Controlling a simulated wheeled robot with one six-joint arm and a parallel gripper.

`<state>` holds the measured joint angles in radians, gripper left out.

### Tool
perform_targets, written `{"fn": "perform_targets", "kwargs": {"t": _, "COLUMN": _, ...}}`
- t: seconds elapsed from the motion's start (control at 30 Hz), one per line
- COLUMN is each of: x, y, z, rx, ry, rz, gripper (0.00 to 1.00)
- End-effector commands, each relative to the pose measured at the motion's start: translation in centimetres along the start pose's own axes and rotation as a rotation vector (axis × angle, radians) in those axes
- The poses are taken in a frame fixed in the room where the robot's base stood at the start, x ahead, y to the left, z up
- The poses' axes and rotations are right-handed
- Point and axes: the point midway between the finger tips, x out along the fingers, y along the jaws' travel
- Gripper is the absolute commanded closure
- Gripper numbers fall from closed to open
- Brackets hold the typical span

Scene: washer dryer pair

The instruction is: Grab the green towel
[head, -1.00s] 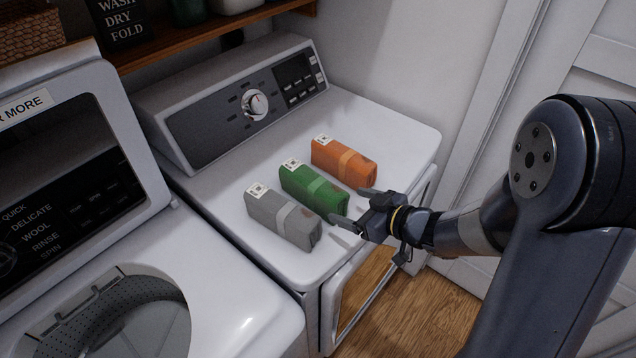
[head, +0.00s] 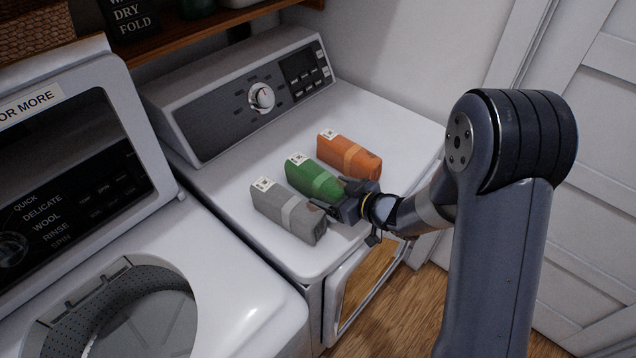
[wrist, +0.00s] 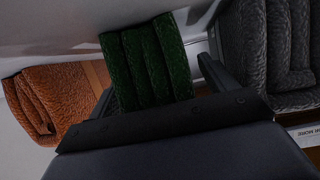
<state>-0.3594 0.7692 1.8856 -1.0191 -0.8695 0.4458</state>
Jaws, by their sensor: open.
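In the wrist view the green towel (wrist: 146,62) sits between the two spread fingers (wrist: 160,90). Whether the fingers touch it cannot be told. The near end of the towel is partly hidden by my gripper in the head view.
The grey towel (head: 284,212) lies close on the left and the orange towel (head: 347,155) close on the right. The dryer top (head: 232,172) is clear behind them. A control panel (head: 235,100) rises at the back. An open washer (head: 205,255) stands at left.

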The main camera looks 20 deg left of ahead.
Motion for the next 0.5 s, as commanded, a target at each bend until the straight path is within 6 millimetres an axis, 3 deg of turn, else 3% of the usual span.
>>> {"fn": "perform_targets", "kwargs": {"t": 0.07, "x": -0.02, "y": 0.00, "z": 0.01, "rx": 0.000, "ry": 0.000, "rz": 0.000, "gripper": 0.22}}
{"fn": "perform_targets", "kwargs": {"t": 0.5, "x": -0.05, "y": 0.00, "z": 0.01, "rx": 0.000, "ry": 0.000, "rz": 0.000, "gripper": 0.58}}
